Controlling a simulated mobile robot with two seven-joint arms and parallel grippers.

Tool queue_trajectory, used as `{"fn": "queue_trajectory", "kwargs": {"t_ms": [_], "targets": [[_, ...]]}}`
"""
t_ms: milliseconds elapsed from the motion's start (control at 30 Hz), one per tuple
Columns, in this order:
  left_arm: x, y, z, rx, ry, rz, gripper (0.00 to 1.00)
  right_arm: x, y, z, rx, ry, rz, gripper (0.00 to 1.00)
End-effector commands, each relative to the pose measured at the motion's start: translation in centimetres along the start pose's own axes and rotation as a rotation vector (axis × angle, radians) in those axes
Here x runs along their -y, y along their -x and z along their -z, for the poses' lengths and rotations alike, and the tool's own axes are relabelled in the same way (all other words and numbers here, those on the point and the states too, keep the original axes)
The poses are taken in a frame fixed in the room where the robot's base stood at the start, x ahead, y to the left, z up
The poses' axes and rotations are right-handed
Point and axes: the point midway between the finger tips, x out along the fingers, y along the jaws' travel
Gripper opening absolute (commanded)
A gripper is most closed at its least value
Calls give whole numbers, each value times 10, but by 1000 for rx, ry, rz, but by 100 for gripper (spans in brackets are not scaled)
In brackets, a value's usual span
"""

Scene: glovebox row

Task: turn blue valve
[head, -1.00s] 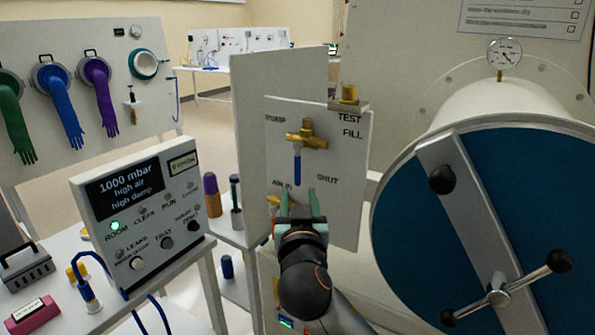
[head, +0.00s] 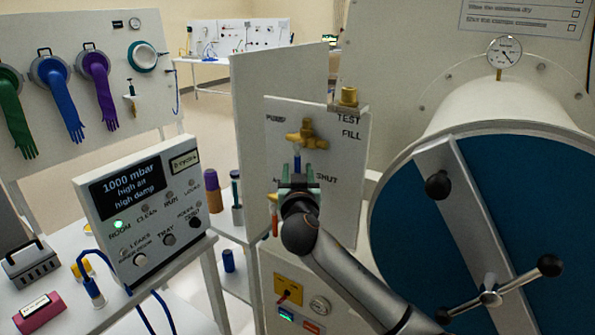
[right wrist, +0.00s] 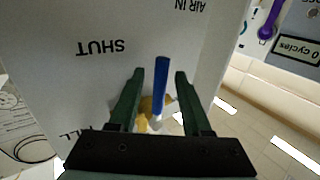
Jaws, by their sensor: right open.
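The blue valve is a brass valve body (head: 307,135) on the white panel, with a blue lever (head: 297,160) hanging straight down from it. My right gripper (head: 298,178) is open just below the valve, with the lower part of the lever hidden behind or between its fingers. My left gripper is not in view.
The panel (head: 340,205) carries printed words such as PUMP, TEST, FILL and SHUT. A red handle (head: 275,222) hangs at its lower left, close to my gripper. The large round door (head: 400,215) stands at right, and a control box (head: 145,215) at left.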

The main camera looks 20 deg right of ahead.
Motion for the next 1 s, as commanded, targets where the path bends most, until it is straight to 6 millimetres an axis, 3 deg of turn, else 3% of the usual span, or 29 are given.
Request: {"fn": "queue_trajectory", "kwargs": {"t_ms": [100, 533, 1000], "targets": [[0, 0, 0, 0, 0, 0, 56, 0, 0, 0, 0, 0, 0, 48], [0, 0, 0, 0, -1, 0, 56, 0, 0, 0, 0, 0, 0, 0], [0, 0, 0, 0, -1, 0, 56, 0, 0, 0, 0, 0, 0, 0]]}}
